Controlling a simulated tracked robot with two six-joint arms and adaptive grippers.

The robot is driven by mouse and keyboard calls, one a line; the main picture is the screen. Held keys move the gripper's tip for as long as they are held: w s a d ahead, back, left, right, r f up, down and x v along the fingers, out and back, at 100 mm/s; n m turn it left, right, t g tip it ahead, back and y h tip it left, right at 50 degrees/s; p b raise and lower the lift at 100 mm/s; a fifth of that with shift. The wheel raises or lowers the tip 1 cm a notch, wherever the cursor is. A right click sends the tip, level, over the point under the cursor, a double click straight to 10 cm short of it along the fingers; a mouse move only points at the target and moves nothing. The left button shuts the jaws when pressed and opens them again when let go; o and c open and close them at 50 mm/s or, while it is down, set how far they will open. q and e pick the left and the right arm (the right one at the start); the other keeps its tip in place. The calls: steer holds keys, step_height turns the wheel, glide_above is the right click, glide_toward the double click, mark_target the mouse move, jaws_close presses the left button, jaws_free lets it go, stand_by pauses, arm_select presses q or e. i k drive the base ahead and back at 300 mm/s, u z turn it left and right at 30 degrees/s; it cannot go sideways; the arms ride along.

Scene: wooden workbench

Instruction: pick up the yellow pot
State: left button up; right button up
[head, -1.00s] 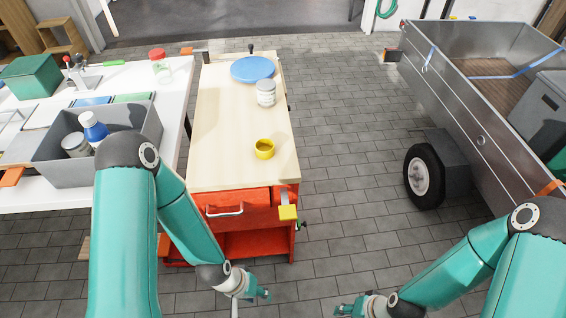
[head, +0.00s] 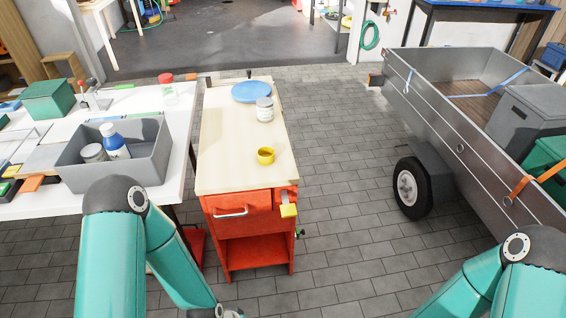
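The yellow pot (head: 265,156) is small and open-topped. It stands upright on the pale wooden top of the red workbench (head: 225,170), right of the middle of that top and towards its near edge. Nothing touches it. My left arm comes in at the lower left and my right arm at the lower right. Both grippers lie below the bottom edge of the head view, so I cannot see their fingers. Neither arm reaches over the bench top.
A lidded jar (head: 265,109) and a blue disc (head: 252,92) sit farther back on the bench. A grey bin (head: 150,160) stands on the white table at left. A metal trailer (head: 440,115) stands at right beyond clear paving.

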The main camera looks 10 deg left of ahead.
mark_target(265, 154)
steer(key=u, duration=0.15)
steer(key=i, duration=0.9)
